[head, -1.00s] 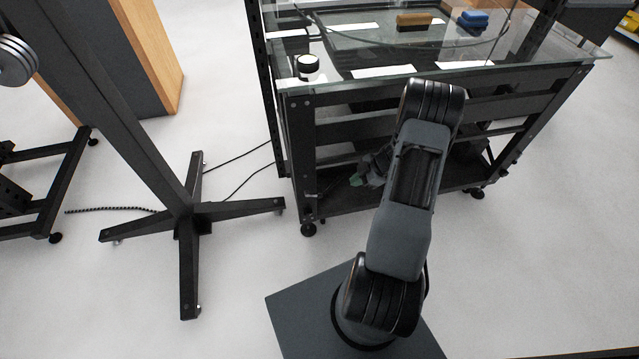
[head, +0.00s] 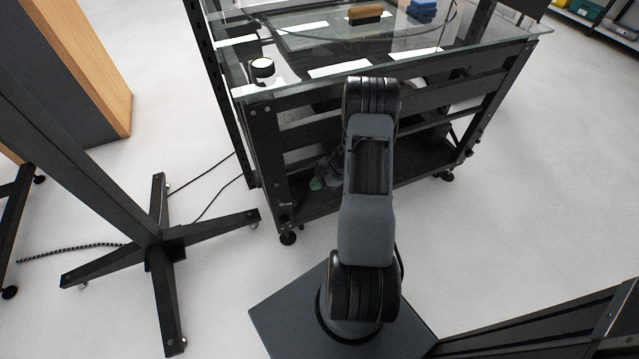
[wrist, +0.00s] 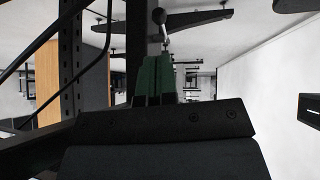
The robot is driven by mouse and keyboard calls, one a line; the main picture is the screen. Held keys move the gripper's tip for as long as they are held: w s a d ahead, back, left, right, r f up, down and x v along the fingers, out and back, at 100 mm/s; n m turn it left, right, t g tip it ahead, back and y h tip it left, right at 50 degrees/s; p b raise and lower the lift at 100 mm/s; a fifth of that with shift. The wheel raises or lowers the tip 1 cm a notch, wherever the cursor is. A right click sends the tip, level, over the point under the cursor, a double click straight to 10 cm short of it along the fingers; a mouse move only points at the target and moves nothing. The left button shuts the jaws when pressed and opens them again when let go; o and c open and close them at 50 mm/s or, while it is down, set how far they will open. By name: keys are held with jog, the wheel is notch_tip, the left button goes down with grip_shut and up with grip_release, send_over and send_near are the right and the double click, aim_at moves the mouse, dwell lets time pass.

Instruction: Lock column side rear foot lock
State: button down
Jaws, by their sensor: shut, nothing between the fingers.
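The turntable's dark frame table (head: 268,150) stands ahead, with a caster foot (head: 288,238) under its near left leg. A small fitting (head: 286,204) shows low on that leg; its lock state is too small to tell. My gripper (head: 317,184) is low inside the frame, right of and above that foot, mostly hidden behind my arm. In the wrist view, its green fingers (wrist: 155,78) are shut and empty. A metal lever with a ball end (wrist: 160,18) shows just beyond the fingertips; I cannot tell whether they touch, or whether it is the foot lock.
A dark column on a cross-shaped base (head: 160,240) stands left of the table, with cables (head: 205,180) on the floor between them. Frame bars (head: 330,125) surround my arm. A dark beam (head: 560,325) is at lower right. Floor to the right (head: 540,180) is clear.

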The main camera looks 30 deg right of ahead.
aim_at(296, 202)
jog(key=b+x, duration=0.3)
jog(key=x, duration=0.6)
jog(key=shift+f+b, duration=0.15)
jog(key=shift+b, duration=0.15)
jog(key=shift+a, duration=0.1)
jog(key=shift+a+f, duration=0.1)
